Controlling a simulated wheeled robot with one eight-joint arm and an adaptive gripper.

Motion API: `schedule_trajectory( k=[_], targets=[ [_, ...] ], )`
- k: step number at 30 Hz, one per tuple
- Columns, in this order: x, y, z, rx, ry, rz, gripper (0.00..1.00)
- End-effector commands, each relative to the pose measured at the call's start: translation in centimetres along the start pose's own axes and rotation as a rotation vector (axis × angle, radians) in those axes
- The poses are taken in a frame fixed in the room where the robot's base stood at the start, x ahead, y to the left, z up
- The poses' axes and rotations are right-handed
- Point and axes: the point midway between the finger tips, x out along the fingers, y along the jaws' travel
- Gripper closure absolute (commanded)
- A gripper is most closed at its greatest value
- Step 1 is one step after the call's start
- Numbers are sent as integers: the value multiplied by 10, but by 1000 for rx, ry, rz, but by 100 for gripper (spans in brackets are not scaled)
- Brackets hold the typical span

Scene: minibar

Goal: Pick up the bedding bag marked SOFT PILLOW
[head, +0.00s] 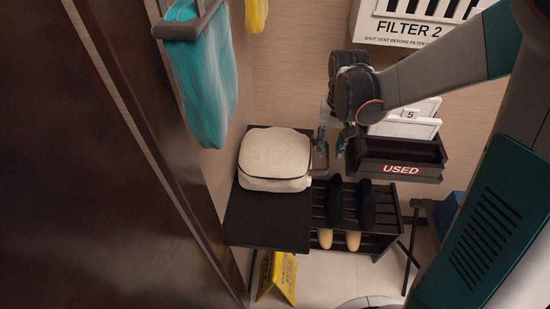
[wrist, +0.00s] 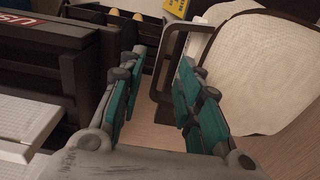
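A pale, rounded bedding bag (head: 275,158) with dark piping sits on a dark bench. No SOFT PILLOW marking can be read on it. My gripper (head: 334,142) is just right of the bag in the head view, pointing down, with its fingers apart. In the wrist view, the bag (wrist: 265,75) fills the upper right. A dark loop handle (wrist: 154,92) stands out from its side, ahead of my open gripper (wrist: 158,68). The right finger covers part of the handle. Nothing is visibly held.
A dark bin marked USED (head: 402,168) and white boxes are right of the gripper. A shoe rack (head: 390,218) with slippers stands below. A yellow floor sign (head: 277,275) is under the bench's front. A teal cloth (head: 203,85) hangs on the left, near a dark panel (head: 95,160).

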Motion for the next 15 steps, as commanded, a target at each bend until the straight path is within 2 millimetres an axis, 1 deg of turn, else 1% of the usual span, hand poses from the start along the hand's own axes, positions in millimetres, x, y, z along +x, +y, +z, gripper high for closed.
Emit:
schedule_trajectory(
  k=[5,11,15],
  targets=[
    [11,0,-1,0,0,0,68],
    [38,0,-8,0,0,0,68],
    [54,0,-7,0,0,0,68]
  ],
)
